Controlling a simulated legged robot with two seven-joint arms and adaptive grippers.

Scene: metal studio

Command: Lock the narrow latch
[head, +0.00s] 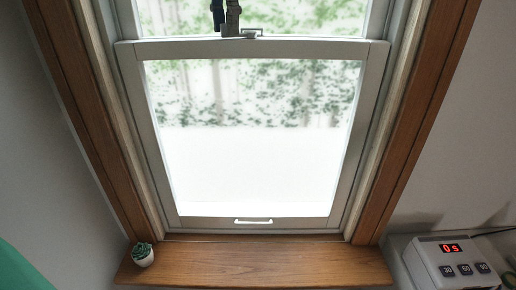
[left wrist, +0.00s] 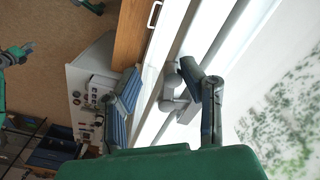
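The window latch (head: 252,33) is a small grey metal piece on the top rail of the lower sash, near its middle. Its exact lever position is too small to tell. My left gripper (head: 225,20) is at that rail, just left of the latch in the head view. In the left wrist view, its blue-padded fingers (left wrist: 160,88) are spread apart, with the grey rounded latch (left wrist: 178,98) close to the right finger. I cannot tell whether that finger touches it. A green and grey part at the left edge of the left wrist view may be my right gripper (left wrist: 20,53); its state is unclear.
The lower sash (head: 240,48) is down and has a white handle (head: 253,221) on its bottom rail. A wooden sill (head: 250,268) holds a small potted succulent (head: 143,255) at its left end. A white timer box (head: 453,262) showing 0 s stands at lower right.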

